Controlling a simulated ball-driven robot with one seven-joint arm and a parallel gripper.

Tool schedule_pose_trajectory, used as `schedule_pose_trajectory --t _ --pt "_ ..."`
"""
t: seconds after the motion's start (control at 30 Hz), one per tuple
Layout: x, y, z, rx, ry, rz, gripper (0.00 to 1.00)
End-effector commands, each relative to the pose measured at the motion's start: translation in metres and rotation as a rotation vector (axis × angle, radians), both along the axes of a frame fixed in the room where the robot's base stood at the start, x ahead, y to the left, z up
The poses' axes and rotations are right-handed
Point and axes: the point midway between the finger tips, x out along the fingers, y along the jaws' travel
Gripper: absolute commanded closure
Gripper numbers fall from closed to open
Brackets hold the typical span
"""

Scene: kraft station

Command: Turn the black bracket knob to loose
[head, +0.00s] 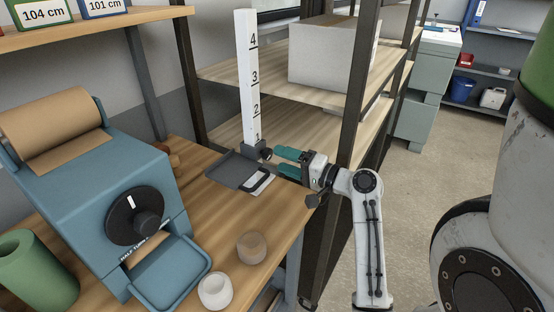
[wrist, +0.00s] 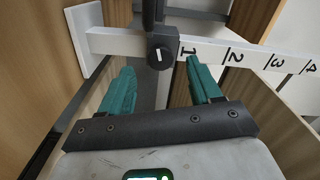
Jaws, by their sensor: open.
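The black bracket knob (wrist: 160,55) is round, with a short white mark on its face, at the foot of the white numbered post (wrist: 250,57). In the head view the knob (head: 267,154) sticks out at the right of the dark bracket (head: 251,150). My gripper (head: 279,160) points left at the knob with its teal fingers spread. In the wrist view my gripper (wrist: 160,66) has the knob ahead of and between its fingertips. I cannot tell whether either finger touches the knob. The post stands upright in the head view.
A grey plate (head: 230,170) lies below the bracket on the wooden bench. The blue machine (head: 95,185) with a paper roll and black dial stands left. A dark shelf post (head: 360,80) rises behind my arm.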

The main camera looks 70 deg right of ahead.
Motion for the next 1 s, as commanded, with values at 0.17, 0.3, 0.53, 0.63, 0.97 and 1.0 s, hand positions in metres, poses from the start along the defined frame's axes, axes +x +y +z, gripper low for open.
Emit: schedule_pose_trajectory --t 0.17,0.3,0.53,0.63,0.97,1.0 --pt "-0.036 0.008 -0.002 0.000 0.001 -0.004 0.37" --pt "-0.057 0.013 -0.002 0.000 0.002 -0.004 0.37" --pt "-0.073 0.017 -0.001 0.000 0.001 -0.001 0.37" --pt "-0.074 0.018 0.000 0.000 0.001 -0.001 0.37" --pt "-0.073 0.017 0.000 0.000 0.001 -0.001 0.37" --pt "-0.073 0.017 0.000 0.000 0.001 -0.001 0.37"
